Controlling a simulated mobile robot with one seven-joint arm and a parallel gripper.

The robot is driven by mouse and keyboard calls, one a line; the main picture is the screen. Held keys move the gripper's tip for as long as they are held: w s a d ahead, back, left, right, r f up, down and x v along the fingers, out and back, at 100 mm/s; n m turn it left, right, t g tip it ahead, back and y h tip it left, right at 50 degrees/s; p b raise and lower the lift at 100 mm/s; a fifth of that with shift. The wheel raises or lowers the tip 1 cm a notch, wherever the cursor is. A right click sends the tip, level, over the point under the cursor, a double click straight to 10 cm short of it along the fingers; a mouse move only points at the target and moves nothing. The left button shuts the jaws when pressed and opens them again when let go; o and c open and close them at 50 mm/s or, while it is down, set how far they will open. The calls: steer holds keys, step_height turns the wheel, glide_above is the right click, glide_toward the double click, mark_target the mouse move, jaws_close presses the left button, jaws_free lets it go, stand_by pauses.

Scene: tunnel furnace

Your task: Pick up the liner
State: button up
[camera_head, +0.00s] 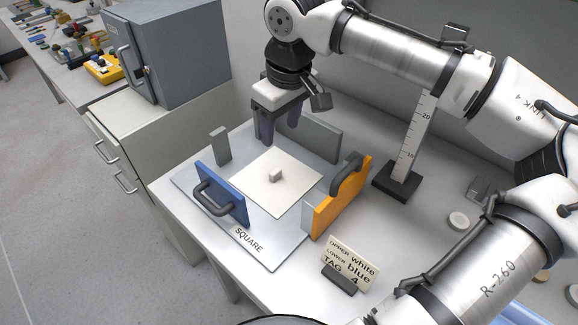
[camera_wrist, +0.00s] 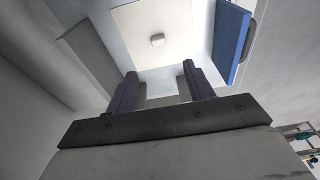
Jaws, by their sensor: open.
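The liner appears to be the cream square sheet (camera_head: 268,196) lying flat on a grey plate marked SQUARE (camera_head: 264,243). A small pale block or knob (camera_head: 275,176) sits at its middle. My gripper (camera_head: 279,130) is open and empty, with its dark purple fingers pointing down above the sheet's far side. In the wrist view, the sheet (camera_wrist: 130,32) and its knob (camera_wrist: 157,40) show beyond my spread fingertips (camera_wrist: 160,72). The fingers look apart from the sheet and the knob.
A blue panel with a handle (camera_head: 228,194), an orange panel with a handle (camera_head: 343,198) and grey upright blocks (camera_head: 220,146) surround the sheet. A ruler stand (camera_head: 409,150) and a label card (camera_head: 350,264) stand to the right. A grey cabinet (camera_head: 178,50) is behind left.

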glide_above(275, 171)
steer(key=f, duration=0.8)
steer(key=shift+s+d+f+p, duration=0.2)
steer(key=shift+s+d+p, duration=0.15)
steer(key=shift+s, duration=0.05)
steer(key=shift+w+a+f+p, duration=0.15)
steer(key=shift+w+f+p, duration=0.1)
steer(key=shift+f, duration=1.05)
steer(key=shift+w+a+f+p, duration=0.1)
steer(key=shift+f+p, duration=0.15)
steer(key=shift+f, duration=1.05)
steer(key=c, duration=1.1)
steer(key=shift+r, duration=0.15)
